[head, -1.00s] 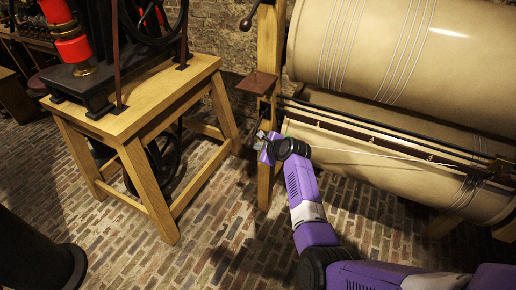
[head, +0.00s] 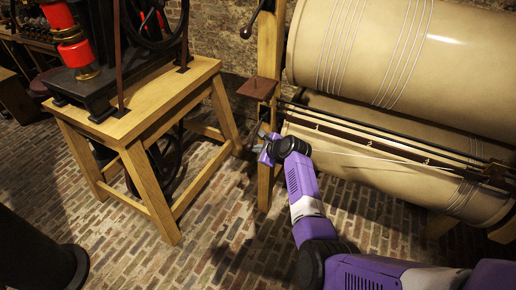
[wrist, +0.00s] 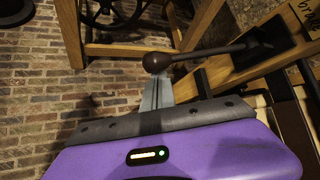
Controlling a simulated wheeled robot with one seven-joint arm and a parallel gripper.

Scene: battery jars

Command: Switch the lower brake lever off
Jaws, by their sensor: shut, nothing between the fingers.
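A dark lever with a round ball knob (wrist: 156,62) shows in the wrist view. Its rod runs right to a dark mount (wrist: 262,42) on a wooden post. It appears to be the lower brake lever. My gripper (wrist: 157,92) is shut and empty, with its grey fingers right at the knob; the knob overlaps the fingertips in the picture. I cannot tell whether they touch. In the head view my gripper (head: 264,139) is beside the wooden post (head: 265,185), below a small brown plate, and the lower lever is not clearly visible there. An upper lever knob (head: 246,33) shows higher on the post.
Two large cream rollers (head: 400,50) with dark rails between them fill the right side. A brown plate (head: 258,88) juts from the post above my gripper. A wooden table (head: 150,95) carrying a black and red machine stands left. Brick floor lies open between.

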